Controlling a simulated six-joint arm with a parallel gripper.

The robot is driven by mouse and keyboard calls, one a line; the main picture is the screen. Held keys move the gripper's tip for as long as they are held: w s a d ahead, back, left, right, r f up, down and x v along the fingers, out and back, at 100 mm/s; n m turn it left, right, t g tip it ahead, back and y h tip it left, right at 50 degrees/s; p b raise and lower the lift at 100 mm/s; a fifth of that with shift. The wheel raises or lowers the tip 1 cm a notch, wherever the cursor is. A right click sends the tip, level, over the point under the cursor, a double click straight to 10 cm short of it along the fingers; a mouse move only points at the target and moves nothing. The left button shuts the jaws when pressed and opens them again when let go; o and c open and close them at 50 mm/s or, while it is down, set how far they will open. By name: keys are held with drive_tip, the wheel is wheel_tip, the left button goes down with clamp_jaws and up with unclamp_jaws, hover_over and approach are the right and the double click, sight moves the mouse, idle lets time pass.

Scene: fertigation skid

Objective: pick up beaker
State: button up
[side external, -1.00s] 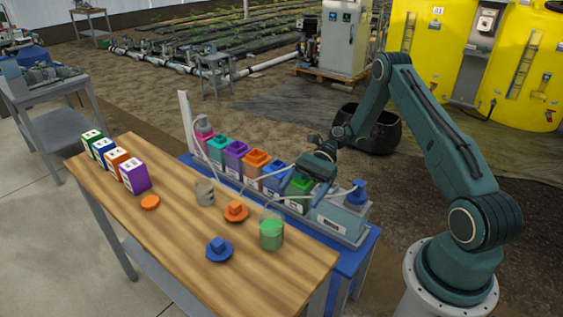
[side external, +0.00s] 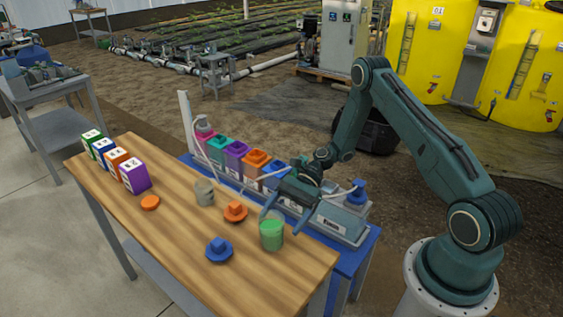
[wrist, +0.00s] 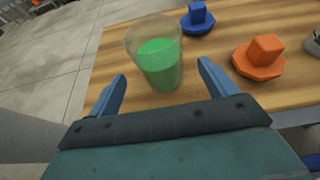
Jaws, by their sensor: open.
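A clear beaker (side external: 271,233) with green liquid stands upright on the wooden table near its front right edge. In the wrist view the beaker (wrist: 157,58) stands just beyond and between my two blue fingertips. My gripper (side external: 288,212) is open and empty, close behind the beaker on the side of the bottle row. In the wrist view my gripper (wrist: 162,85) has its fingers spread wider than the beaker. I cannot tell whether a finger touches it.
A blue knobbed disc (side external: 218,249) and an orange one (side external: 236,211) lie near the green beaker. Coloured bottles (side external: 236,155) with tubing line the blue bench behind the table.

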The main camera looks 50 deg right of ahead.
sight(265, 242)
drive_tip(key=shift+a, duration=0.2)
drive_tip(key=shift+x, duration=2.45)
drive_tip(key=shift+c, duration=0.4)
drive_tip(key=c, duration=1.1)
